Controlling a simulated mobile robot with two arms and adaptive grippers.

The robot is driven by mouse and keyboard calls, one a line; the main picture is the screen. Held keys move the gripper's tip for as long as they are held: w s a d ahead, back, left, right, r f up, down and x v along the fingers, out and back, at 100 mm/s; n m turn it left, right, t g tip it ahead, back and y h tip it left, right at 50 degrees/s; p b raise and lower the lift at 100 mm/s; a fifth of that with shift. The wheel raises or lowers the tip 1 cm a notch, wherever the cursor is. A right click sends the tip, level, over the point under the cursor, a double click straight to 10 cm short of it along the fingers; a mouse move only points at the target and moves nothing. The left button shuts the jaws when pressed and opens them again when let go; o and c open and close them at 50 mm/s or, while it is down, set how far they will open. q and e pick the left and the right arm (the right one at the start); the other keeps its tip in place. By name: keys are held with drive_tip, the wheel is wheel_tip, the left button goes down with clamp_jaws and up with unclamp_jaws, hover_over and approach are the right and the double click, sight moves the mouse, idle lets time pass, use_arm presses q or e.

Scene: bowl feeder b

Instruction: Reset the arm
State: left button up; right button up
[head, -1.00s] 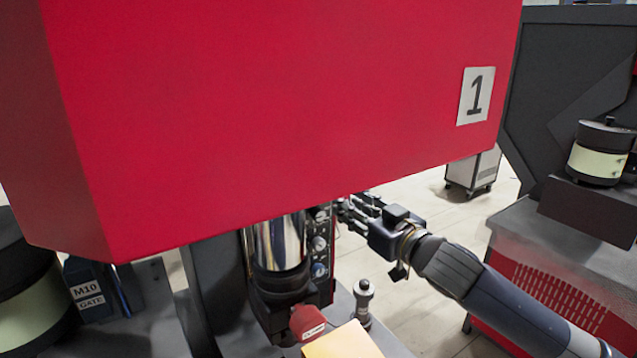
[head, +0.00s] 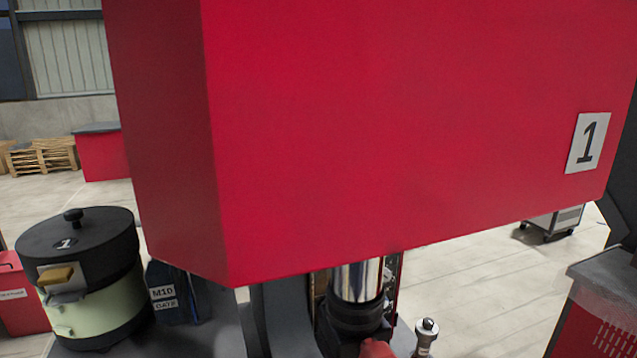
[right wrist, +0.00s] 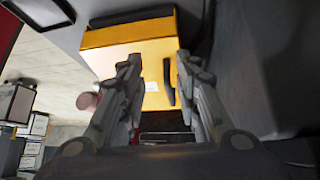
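My right gripper (right wrist: 157,64) shows in the right wrist view. Its two fingers stand apart with nothing held between them. A yellow box-like part (right wrist: 120,50) with a white label and a dark handle lies beyond the fingertips; I cannot tell how far away it is. Neither gripper shows in the head view, and my left gripper is in no view.
A large red machine housing (head: 400,120) marked 1 fills the head view's middle. Below it stand a shiny cylinder (head: 357,281) and a metal post (head: 425,336).

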drive_tip(key=s+d+f+g, duration=0.1)
drive_tip(key=s+f+g, duration=0.1)
drive_tip(key=s, duration=0.5)
drive_tip(key=s+d+f+g, duration=0.1)
drive_tip(key=s+f+g, duration=0.15)
drive_tip(key=s, duration=0.35)
wheel_tip(320, 180, down, 30)
drive_tip(key=s+b, duration=0.1)
drive_tip(key=b, duration=0.2)
drive_tip(key=s+d+f+g+h+b, duration=0.1)
drive_tip(key=s+d+f+g+b, duration=0.1)
drive_tip(key=s+f, duration=1.5)
drive_tip(key=shift+d+f, duration=0.3)
